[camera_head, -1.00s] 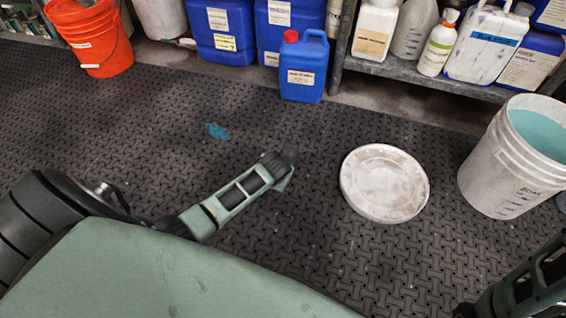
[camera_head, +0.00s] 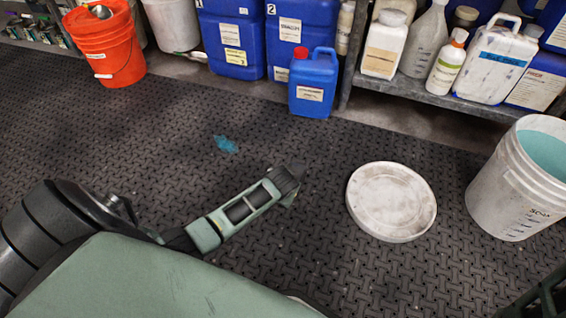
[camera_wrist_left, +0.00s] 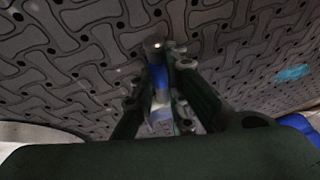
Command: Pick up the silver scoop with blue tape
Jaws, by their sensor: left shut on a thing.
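In the left wrist view, my left gripper (camera_wrist_left: 165,100) is shut on a slim piece with a blue band and a pale metallic part, which fits the silver scoop with blue tape (camera_wrist_left: 160,78). The fingers and the dark palm hide much of it, and its bowl is not clear. In the head view, my left gripper (camera_head: 291,178) is over the dark floor mat, left of the white lid; the held piece cannot be made out there. Only a sliver of my right arm shows at the lower right corner, without its fingertips.
The round white lid (camera_head: 392,201) lies on the mat. A white bucket with teal liquid (camera_head: 520,185) stands at the right. An orange bucket (camera_head: 105,50) with something metallic in it, blue jugs (camera_head: 313,85) and a bottle shelf (camera_head: 435,98) line the back.

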